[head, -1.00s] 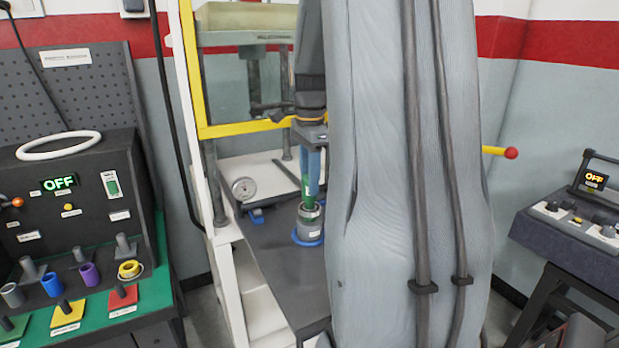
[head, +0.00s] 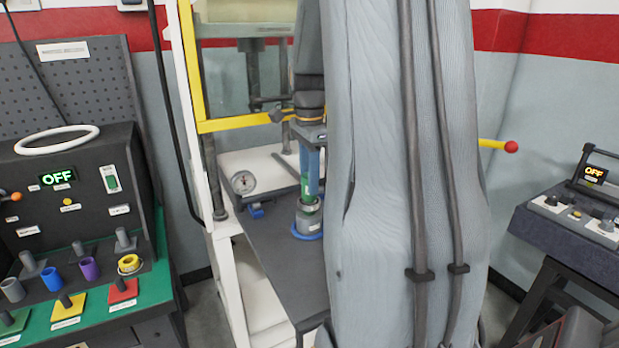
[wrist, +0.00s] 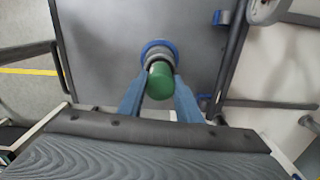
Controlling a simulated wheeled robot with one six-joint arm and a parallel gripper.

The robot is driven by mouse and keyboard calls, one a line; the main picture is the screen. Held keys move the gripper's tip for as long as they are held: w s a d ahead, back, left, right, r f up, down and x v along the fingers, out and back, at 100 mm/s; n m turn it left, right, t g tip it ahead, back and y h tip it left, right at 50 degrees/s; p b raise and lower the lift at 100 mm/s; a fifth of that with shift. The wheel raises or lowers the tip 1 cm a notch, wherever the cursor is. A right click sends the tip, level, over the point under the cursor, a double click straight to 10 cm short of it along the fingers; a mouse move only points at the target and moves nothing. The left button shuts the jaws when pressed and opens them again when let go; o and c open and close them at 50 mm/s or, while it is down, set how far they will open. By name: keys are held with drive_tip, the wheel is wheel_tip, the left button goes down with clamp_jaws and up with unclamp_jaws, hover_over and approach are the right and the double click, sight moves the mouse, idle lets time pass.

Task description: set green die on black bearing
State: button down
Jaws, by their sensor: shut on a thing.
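A green cylindrical die (wrist: 160,83) is between the two blue fingers of my gripper (wrist: 159,88) in the wrist view; a small part of the die (head: 308,188) also shows in the head view. My gripper (head: 309,194) is shut on it and points down. The bearing (head: 306,220), a grey metal cylinder in the pictures, stands upright directly below the die on a blue ring. Its upper rim (wrist: 157,54) shows behind the die in the wrist view. The die's lower end is at the bearing's top; whether it touches or sits inside is hidden.
A blue ring (head: 307,234) surrounds the bearing's foot on the dark press table (head: 275,262). A pressure gauge (head: 243,182) stands to the left. The yellow-and-white press frame (head: 200,100) rises around the table. A bench with coloured parts (head: 145,290) is far left.

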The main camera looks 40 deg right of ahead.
drive_tip(key=shift+f, duration=0.25)
idle(0.7)
drive_tip(key=c, duration=1.6)
unclamp_jaws()
drive_tip(key=shift+o, duration=0.4)
drive_tip(key=o, duration=0.5)
drive_tip(key=shift+r, duration=0.1)
wheel_tip(320, 180, up, 9)
drive_tip(key=p, duration=0.8)
drive_tip(key=shift+r, duration=0.2)
drive_tip(key=shift+f, duration=0.1)
